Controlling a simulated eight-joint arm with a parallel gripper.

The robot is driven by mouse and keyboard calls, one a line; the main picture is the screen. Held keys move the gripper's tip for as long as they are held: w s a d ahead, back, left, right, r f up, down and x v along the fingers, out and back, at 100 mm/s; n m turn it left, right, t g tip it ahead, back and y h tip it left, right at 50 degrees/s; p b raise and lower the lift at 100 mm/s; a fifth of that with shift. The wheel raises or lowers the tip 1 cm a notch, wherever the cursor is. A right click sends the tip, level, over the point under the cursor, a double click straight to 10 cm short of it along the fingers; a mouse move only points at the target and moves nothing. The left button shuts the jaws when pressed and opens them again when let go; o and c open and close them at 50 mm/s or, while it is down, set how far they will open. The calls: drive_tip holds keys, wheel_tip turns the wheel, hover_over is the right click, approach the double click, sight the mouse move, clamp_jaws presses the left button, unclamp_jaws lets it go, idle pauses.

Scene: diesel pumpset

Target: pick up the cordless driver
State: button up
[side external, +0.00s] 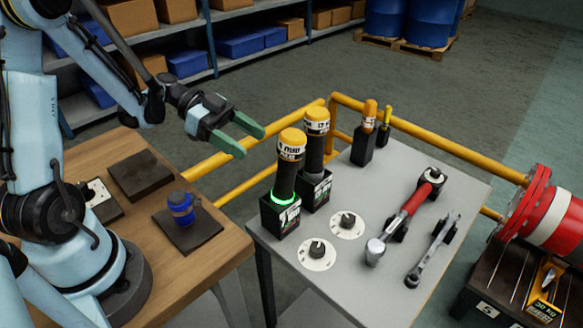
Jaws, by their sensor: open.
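Two upright black cylindrical tools with yellow caps stand in black docks on the grey table. The nearer one (286,172) has a lit green ring at its base; the farther one (315,142) shows no lit ring. They look like cordless drivers, but I cannot tell for certain which is the one named. My gripper (253,145) has two green fingers, is open and empty, and hangs in the air. In the picture it is up and left of the nearer tool, apart from it. Both dock interiors are hidden.
The grey table (345,285) also holds two white discs with knobs, a red-handled tool (405,212), a wrench (432,248) and upright orange and yellow handles (369,115). A yellow rail (430,145) runs behind. A wooden table (215,252) bears a blue object (181,208).

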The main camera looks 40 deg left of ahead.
sight(286, 167)
drive_tip(key=shift+s+x, duration=0.15)
drive_tip(key=shift+x, duration=2.45)
drive_tip(key=shift+s+x, duration=0.15)
drive_tip(key=shift+x, duration=2.4)
drive_tip(key=shift+d+r, duration=0.15)
drive_tip(key=shift+d, duration=0.05)
clamp_jaws()
